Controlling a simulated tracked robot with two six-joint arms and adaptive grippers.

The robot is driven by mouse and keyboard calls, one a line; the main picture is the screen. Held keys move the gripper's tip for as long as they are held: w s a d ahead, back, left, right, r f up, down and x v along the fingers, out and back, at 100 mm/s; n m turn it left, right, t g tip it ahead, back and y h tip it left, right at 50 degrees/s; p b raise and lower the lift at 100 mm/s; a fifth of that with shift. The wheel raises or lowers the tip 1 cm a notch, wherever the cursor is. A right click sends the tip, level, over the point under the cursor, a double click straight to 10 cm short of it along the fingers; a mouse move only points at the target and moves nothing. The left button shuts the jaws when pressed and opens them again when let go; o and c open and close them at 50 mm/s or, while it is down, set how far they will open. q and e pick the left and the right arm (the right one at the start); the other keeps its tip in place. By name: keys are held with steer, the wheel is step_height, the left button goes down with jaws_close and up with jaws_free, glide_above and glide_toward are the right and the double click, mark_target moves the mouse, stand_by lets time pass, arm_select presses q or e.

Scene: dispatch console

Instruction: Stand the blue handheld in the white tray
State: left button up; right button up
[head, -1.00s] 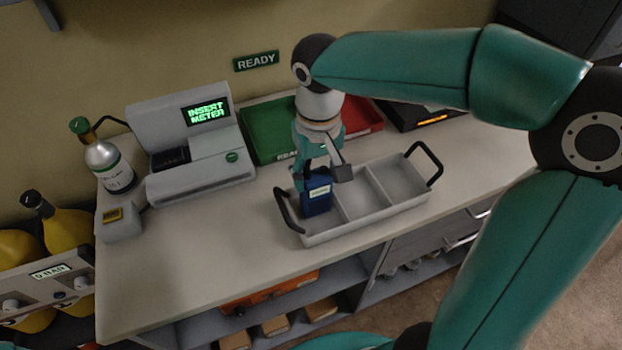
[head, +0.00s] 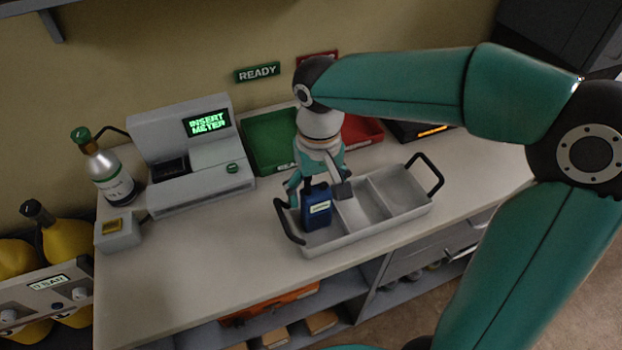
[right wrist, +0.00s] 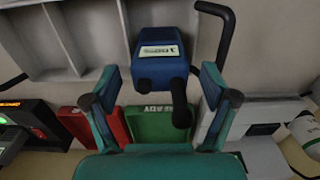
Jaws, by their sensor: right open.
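The blue handheld (head: 316,207), with a pale label, stands upright in the left compartment of the white tray (head: 372,232). In the right wrist view the handheld (right wrist: 160,62) has a short dark stub, and the tray (right wrist: 62,40) lies behind it. My right gripper (head: 319,192) points down over the handheld from the back. Its fingers (right wrist: 158,84) are open, one on each side of the handheld, with visible gaps. The handheld's base is partly hidden by the tray's front wall. My left gripper is not in view.
The tray's black handles (head: 289,222) rise at both ends; the left one is close to the handheld. The middle and right compartments are empty. A grey console (head: 200,160), a green bin (head: 268,142) and a red bin (head: 360,132) stand behind.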

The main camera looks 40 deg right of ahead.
mark_target(318, 193)
step_height(318, 193, up, 12)
steer(key=shift+p, duration=0.35)
steer(key=shift+s, duration=0.1)
stand_by(0.4)
